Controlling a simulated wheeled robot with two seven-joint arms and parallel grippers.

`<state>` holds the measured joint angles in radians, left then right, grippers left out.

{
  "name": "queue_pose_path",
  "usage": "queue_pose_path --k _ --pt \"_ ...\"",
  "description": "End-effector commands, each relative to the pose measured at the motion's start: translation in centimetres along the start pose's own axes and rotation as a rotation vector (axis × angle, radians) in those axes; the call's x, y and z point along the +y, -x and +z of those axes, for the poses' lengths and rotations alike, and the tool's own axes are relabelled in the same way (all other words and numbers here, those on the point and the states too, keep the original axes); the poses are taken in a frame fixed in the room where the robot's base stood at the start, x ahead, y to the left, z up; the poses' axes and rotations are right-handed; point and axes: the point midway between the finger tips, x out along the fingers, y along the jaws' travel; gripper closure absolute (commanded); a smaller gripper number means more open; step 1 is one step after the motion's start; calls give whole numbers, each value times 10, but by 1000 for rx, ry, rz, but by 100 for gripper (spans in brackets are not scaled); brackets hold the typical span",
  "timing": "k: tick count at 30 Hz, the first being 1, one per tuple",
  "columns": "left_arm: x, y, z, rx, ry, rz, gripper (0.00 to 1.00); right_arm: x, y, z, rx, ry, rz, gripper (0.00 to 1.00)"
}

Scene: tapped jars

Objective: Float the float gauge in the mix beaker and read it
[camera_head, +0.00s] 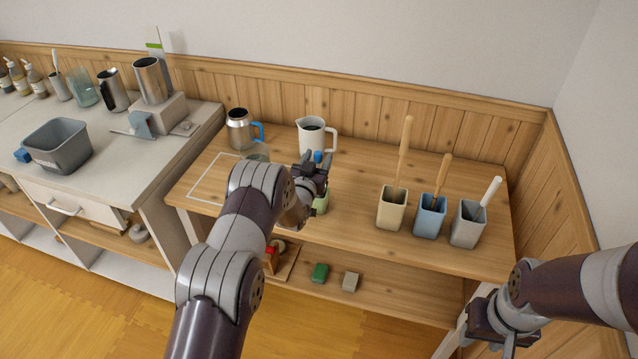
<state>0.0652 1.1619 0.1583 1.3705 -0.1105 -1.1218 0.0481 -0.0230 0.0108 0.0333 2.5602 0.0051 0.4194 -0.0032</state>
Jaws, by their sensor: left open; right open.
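My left gripper (314,162) is open over the wooden table, in front of a white jug (312,133) with dark contents. A small blue piece (318,156) shows between its fingertips; I cannot tell whether it is the top of the float gauge. A pale green container (321,203) shows just below the gripper, partly hidden by it. A clear glass vessel (257,151) stands behind my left arm, mostly hidden. I cannot tell which of these is the mix beaker. My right gripper (490,338) is open and low at the right, off the table's front corner.
Cream (391,211), blue (429,218) and grey (467,226) cups with handled tools stand on the table's right side. A white outline (207,181) marks bare tabletop. A grey tub (58,148) is on the left counter.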

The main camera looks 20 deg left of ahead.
Motion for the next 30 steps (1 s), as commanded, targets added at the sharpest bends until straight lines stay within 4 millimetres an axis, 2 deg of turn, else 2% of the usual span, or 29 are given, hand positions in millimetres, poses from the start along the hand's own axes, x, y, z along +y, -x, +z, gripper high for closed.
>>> queue_pose_path --k 2,4,7,8,12,21,24,30 --pt "0 0 0 0 0 0 49 0 1 0 0 0 0 57" --pt "0 0 0 0 0 0 65 0 1 0 0 0 0 57" --pt "0 0 0 0 0 0 98 0 1 0 0 0 0 57" --pt "0 0 0 0 0 0 100 0 1 0 0 0 0 57" --pt "0 0 -6 2 0 0 100 0 4 0 0 0 0 57" --pt "0 0 -69 3 -1 0 100 0 34 -4 0 0 0 57" --pt "0 0 -84 2 -1 0 100 0 40 -5 0 0 0 57" --pt "0 0 -91 0 0 0 100 0 42 -5 0 0 0 57"
